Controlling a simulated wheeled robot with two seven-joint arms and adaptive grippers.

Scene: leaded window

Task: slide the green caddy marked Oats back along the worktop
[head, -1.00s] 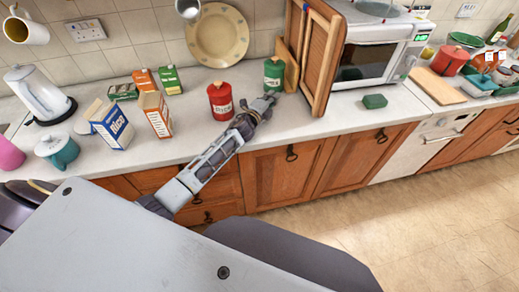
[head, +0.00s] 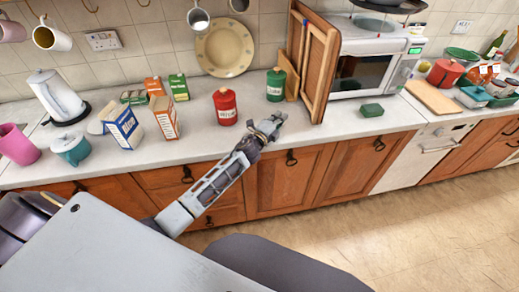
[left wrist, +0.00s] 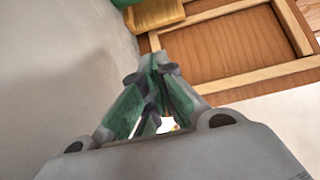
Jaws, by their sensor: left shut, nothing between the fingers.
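The green caddy (head: 275,85) stands upright at the back of the worktop, against the thin wooden board and left of the open wooden door. I cannot read its label clearly. A sliver of green, likely the caddy, shows at the top edge of the left wrist view (left wrist: 124,3). My left gripper (head: 278,119) is shut and empty, in front of the caddy and apart from it, near the worktop's front edge. Its closed fingers show in the left wrist view (left wrist: 156,68). My right gripper is not in view.
A red canister (head: 225,107) stands left of the caddy. The wooden door (head: 312,65) stands close on its right, before the microwave (head: 370,62). A green block (head: 372,110) lies further right. Cartons, including a blue and white one (head: 123,130), stand left.

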